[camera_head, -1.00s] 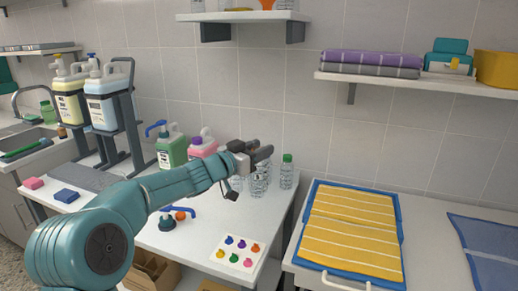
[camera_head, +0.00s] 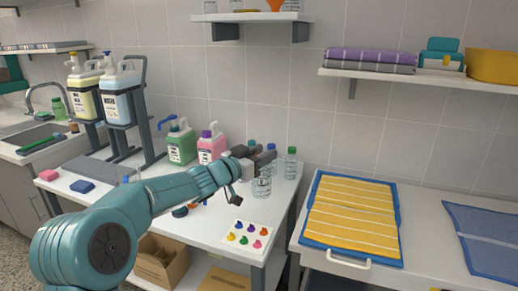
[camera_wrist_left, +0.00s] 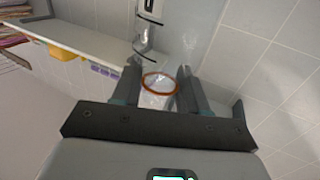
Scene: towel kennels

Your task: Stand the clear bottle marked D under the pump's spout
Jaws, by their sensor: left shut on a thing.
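My left gripper (camera_head: 262,160) is shut on a clear bottle (camera_head: 262,185) at the right end of the white counter. In the left wrist view a clear thing with an orange-red ring (camera_wrist_left: 160,83) sits between the fingers. No letter D is readable. Behind the gripper stand capped bottles, one with a green cap (camera_head: 291,163); others are partly hidden. At the left, a rack holds a jug with pale yellow liquid (camera_head: 83,101) and a jug with pale blue liquid (camera_head: 116,103), both with pump tops. Which pump is meant, I cannot tell. My right gripper is not seen.
A green jug (camera_head: 181,146) and a pink jug (camera_head: 210,147) stand behind my left arm. A white card with coloured pieces (camera_head: 245,236) lies at the counter's front. A grey mat (camera_head: 100,171), pink and blue blocks lie left. A yellow towel (camera_head: 352,220) lies right.

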